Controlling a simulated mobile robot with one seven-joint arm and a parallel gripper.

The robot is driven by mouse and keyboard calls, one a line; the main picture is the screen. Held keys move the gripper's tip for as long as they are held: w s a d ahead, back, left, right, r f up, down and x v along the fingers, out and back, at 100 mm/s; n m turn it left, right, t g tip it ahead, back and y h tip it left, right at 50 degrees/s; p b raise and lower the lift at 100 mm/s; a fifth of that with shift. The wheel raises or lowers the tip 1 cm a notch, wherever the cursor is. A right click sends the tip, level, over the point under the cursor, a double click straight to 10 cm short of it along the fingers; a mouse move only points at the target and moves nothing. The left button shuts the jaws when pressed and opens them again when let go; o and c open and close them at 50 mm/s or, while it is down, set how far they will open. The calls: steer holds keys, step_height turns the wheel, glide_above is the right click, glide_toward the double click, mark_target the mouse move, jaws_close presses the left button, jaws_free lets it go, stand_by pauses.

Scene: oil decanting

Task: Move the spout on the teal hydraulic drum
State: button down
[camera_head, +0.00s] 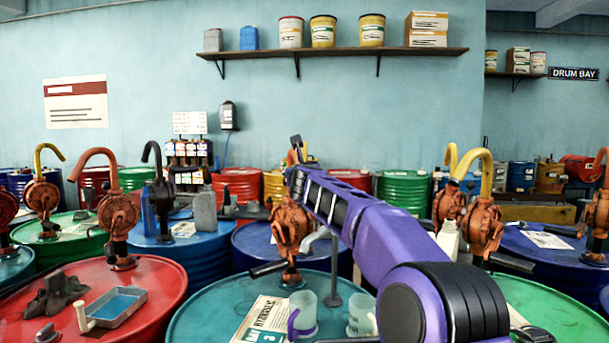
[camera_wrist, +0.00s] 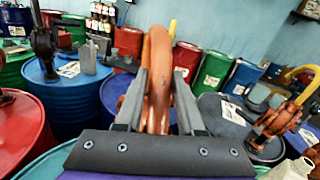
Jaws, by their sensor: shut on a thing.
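The teal hydraulic drum (camera_head: 210,306) stands at the front centre, with a HYDRAULIC label (camera_head: 264,318) on its lid. A rusty orange hand pump (camera_head: 290,230) rises from the drum. Its curved orange spout (camera_wrist: 158,60) stands between the two fingers of my gripper (camera_wrist: 158,88) in the wrist view. My gripper (camera_head: 298,158) is shut on the spout. In the head view my purple arm and gripper hide most of the spout, so its outlet direction is hard to tell.
Two translucent jugs (camera_head: 304,312) (camera_head: 361,314) stand on the teal lid, near a grey upright post (camera_head: 333,278). A red drum (camera_head: 160,282) with a tray (camera_head: 112,306) is at left, a green drum (camera_head: 540,300) at right. Other drums with pumps crowd around.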

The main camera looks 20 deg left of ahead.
steer(key=shift+s+a+m+t+h+p, duration=0.25)
steer(key=shift+s+a+m+h+p, duration=0.15)
steer(key=shift+a+m+h, duration=0.2)
steer(key=shift+s+a+m+t+h+p, duration=0.25)
steer(key=shift+a+m+h+p, duration=0.2)
steer(key=shift+h, duration=0.25)
steer(key=c, duration=0.5)
jaws_free()
steer(key=b+v, duration=0.3)
steer(key=v, duration=1.4)
steer(key=shift+s+a+r, duration=0.1)
steer(key=shift+s, duration=0.15)
